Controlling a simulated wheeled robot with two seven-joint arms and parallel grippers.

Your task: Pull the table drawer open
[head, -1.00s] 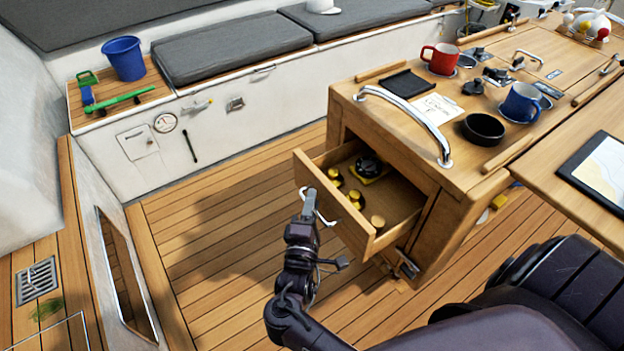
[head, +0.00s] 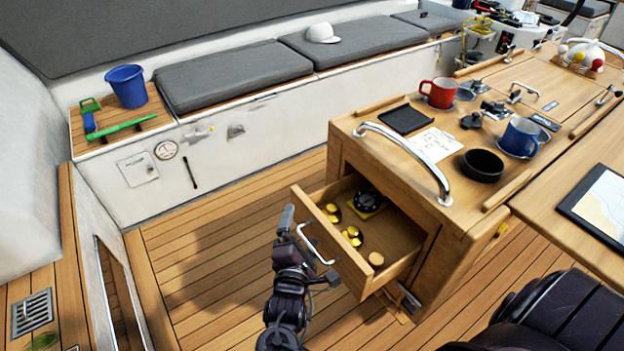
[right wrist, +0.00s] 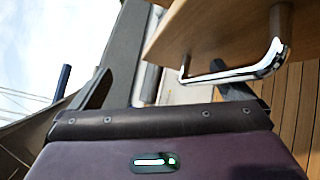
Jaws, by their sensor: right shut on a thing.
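The table drawer (head: 338,252) is pulled well out of the wooden table (head: 385,165). Inside it are several yellow-and-black round items (head: 352,236) and a black round item on a yellow base (head: 369,202). The drawer's chrome bar handle (head: 314,246) is on its front, and it also shows in the right wrist view (right wrist: 235,74). My right gripper (head: 290,222) is at the handle, shut on it, though its fingers look wide apart in the right wrist view. The exact finger contact is hidden. My left gripper is not in view.
A red mug (head: 439,93), a blue mug (head: 519,137) and a black bowl (head: 482,164) stand on the table top. A chrome grab rail (head: 405,150) curves along its edge. The plank floor (head: 215,245) left of the drawer is clear up to the bench (head: 245,125).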

